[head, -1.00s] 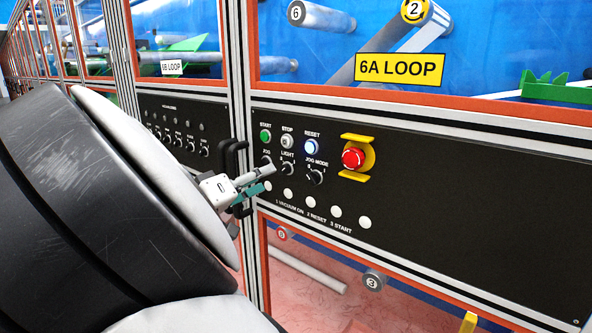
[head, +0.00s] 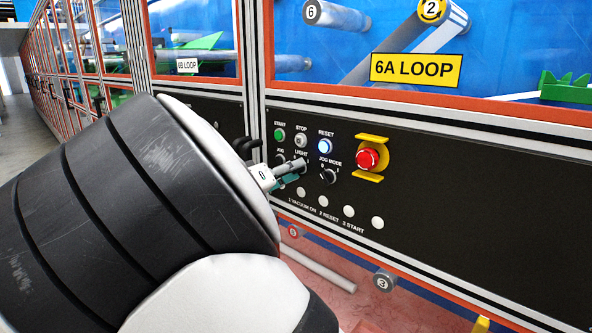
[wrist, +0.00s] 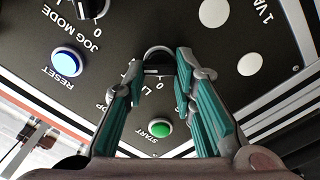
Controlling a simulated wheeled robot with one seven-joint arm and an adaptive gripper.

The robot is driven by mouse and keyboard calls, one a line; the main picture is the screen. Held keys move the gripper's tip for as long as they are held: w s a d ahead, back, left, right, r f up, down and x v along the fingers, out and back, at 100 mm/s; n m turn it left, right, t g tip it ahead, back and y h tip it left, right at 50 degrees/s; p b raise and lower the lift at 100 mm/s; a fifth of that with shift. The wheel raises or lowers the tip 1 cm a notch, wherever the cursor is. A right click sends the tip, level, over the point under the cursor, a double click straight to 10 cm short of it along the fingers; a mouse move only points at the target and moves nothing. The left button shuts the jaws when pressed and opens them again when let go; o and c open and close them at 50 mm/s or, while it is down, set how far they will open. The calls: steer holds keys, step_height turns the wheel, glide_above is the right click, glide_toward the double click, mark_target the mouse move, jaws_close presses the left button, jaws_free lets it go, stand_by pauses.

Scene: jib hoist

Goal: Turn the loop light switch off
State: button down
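The light switch (wrist: 158,62) is a black rotary knob on the dark control panel, under a label that partly shows as "LI". In the wrist view it sits between my fingertips, with a "0" mark beside it. My gripper (wrist: 161,72) is open, one teal-padded finger on each side of the knob. I cannot tell whether either finger touches it. In the head view my gripper (head: 297,170) reaches in from the left and covers much of the knob below the LIGHT label.
The green START button (head: 280,134), the STOP button (head: 301,141) and the lit RESET button (head: 326,146) sit above. The JOG MODE knob (head: 330,176) is close on the right. The red emergency stop (head: 368,159) has a yellow guard. A black handle (head: 246,147) stands left.

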steer(key=shift+n, duration=0.4)
steer(key=n+p, duration=0.2)
steer(key=n, duration=0.3)
steer(key=n+p, duration=0.2)
steer(key=n, duration=0.4)
steer(key=f+n+p, duration=0.1)
steer(key=n+p, duration=0.1)
steer(key=n, duration=0.4)
stand_by(0.6)
steer(key=c, duration=1.3)
jaws_free()
steer(key=shift+r, duration=0.1)
